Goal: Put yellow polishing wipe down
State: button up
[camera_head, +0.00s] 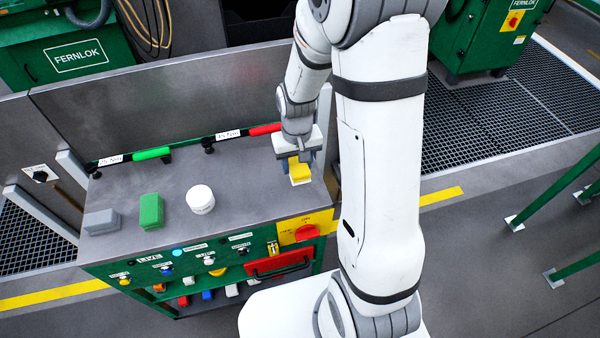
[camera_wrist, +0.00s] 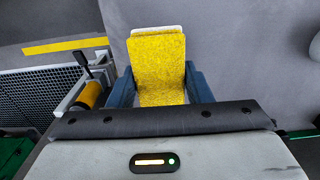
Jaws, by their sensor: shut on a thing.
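The yellow polishing wipe (camera_head: 299,171) is a small block at the right end of the grey bench top (camera_head: 240,200). In the wrist view the yellow wipe (camera_wrist: 158,62) has a fuzzy face and a pale edge at its far end. My gripper (camera_head: 298,164) points down over the bench and is shut on the wipe. In the wrist view the blue-grey fingers of my gripper (camera_wrist: 160,88) flank it on both sides. I cannot tell whether the wipe touches the bench.
A white round tub (camera_head: 200,199), a green block (camera_head: 151,211) and a grey block (camera_head: 101,222) stand to the left on the bench. Green-handled (camera_head: 152,154) and red-handled (camera_head: 264,130) tools lie along the back. Bench top is clear between the tub and my gripper.

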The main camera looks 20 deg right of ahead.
aim_at(297, 173)
jog(key=shift+f, duration=2.2)
jog(key=shift+f, duration=0.25)
jog(key=o, duration=0.9)
jog(key=shift+r, duration=0.1)
